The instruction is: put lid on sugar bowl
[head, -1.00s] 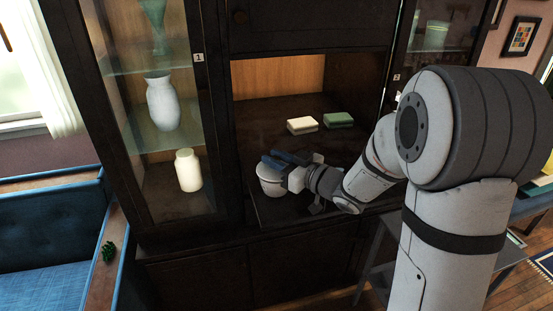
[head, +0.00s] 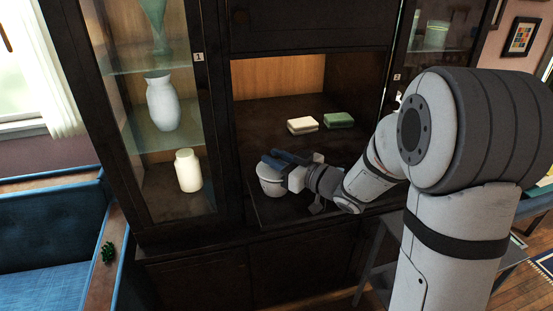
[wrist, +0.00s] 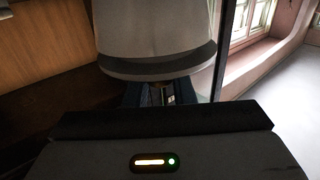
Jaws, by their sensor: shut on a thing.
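The white sugar bowl (head: 271,188) stands near the front left of the cabinet's open shelf. My gripper (head: 275,160) is directly above it, its blue fingers close over the bowl's top. The gripper is shut on the lid, which is mostly hidden by the fingers; a pale edge shows at the bowl's top. I cannot tell whether the lid is seated. In the wrist view a large white rounded body with a grey band (wrist: 155,62) fills the top middle, beyond the blue fingers (wrist: 150,93); what they grip is hidden there.
A cream block (head: 303,125) and a green block (head: 339,119) lie farther back on the shelf (head: 300,150). A glass-fronted section with a cream jar (head: 188,170) and a pale vase (head: 163,103) is left of the bowl. The shelf's middle is clear.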

